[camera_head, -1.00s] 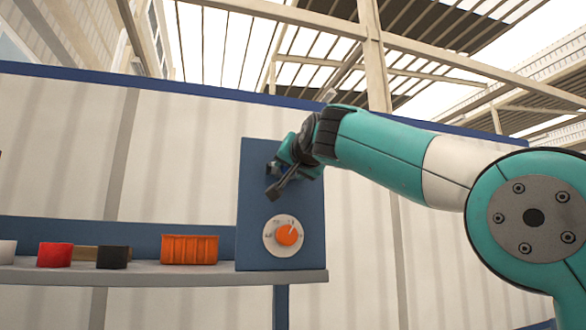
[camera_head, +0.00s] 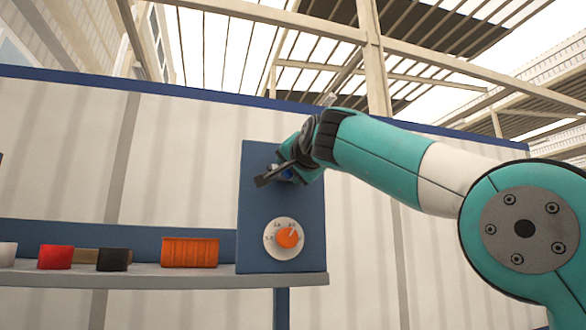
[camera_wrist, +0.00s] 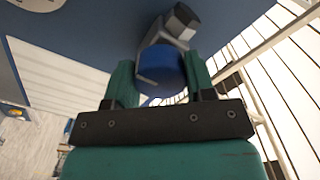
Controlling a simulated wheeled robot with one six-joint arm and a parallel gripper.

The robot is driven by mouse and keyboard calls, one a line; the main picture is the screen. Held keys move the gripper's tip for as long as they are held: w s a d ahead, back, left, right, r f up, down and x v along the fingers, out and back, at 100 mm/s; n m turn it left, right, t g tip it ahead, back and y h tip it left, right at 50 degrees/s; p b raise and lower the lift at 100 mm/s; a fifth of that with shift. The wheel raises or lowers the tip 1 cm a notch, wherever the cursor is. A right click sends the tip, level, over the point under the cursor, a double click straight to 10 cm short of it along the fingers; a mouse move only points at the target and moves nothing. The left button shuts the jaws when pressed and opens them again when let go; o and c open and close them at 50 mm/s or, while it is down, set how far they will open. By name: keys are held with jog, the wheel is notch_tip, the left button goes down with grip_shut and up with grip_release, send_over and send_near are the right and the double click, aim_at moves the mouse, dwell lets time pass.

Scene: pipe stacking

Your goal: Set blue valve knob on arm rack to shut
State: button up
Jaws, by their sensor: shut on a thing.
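The blue valve knob (camera_wrist: 158,70) sits on a grey metal valve body (camera_wrist: 176,26) on the blue panel (camera_wrist: 95,25). In the wrist view my gripper (camera_wrist: 160,82) is shut on the knob, with one teal finger on each side of it. In the head view my gripper (camera_head: 279,172) is at the upper part of the panel (camera_head: 255,215), and it hides most of the knob. The knob's exact setting cannot be read.
An orange dial (camera_head: 289,237) on a white round plate is lower on the panel. An orange bin (camera_head: 189,252), a black block (camera_head: 113,260) and a red block (camera_head: 56,257) stand on the grey shelf (camera_head: 150,279) to the left.

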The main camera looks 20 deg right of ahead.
jog(key=o, duration=0.9)
jog(key=shift+s+b, duration=3.25)
jog(key=shift+s, duration=5.5)
jog(key=shift+f, duration=0.1)
